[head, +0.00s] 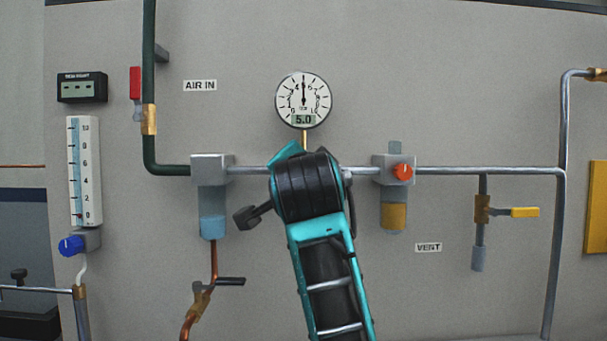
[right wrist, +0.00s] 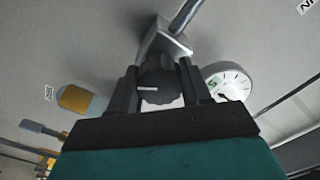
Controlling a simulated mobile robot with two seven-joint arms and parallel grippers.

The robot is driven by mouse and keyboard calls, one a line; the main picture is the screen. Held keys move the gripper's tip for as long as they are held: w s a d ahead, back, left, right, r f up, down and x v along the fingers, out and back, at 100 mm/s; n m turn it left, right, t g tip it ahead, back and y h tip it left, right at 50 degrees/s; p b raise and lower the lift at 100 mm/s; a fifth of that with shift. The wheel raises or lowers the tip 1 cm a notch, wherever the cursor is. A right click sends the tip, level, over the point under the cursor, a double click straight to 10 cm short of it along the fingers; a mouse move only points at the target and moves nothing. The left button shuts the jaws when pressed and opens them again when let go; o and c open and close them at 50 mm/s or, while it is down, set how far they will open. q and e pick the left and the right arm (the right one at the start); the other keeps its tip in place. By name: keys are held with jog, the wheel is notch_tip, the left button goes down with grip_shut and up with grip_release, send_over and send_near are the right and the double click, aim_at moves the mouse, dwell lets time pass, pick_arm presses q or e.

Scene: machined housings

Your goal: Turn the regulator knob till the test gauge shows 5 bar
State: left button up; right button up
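The round white test gauge (head: 303,98) has its needle pointing straight up and its small display reads 5.0. It also shows in the right wrist view (right wrist: 230,82), right of the gripper. The black regulator knob (right wrist: 157,85) has a white mark line that looks nearly level in that view. My right gripper (right wrist: 157,78) has one finger on each side of the knob, seemingly pressed against it. In the head view my right wrist hides the knob and most of the regulator, just below the gauge. My left gripper is not in view.
A grey filter block with a blue bowl (head: 212,226) is left of my arm. A block with an orange knob (head: 403,171) is on its right. A yellow-handled valve (head: 524,212), red lever (head: 135,82) and blue-knobbed flow tube (head: 85,170) are farther away.

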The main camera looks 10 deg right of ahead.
jog(key=o, duration=0.5)
jog(key=shift+r, duration=0.1)
jog(key=shift+c, duration=0.2)
jog(key=shift+s, duration=0.1)
jog(key=b+v, duration=0.1)
jog(key=v, duration=1.1)
jog(key=shift+s, duration=0.45)
jog(key=shift+c, duration=0.4)
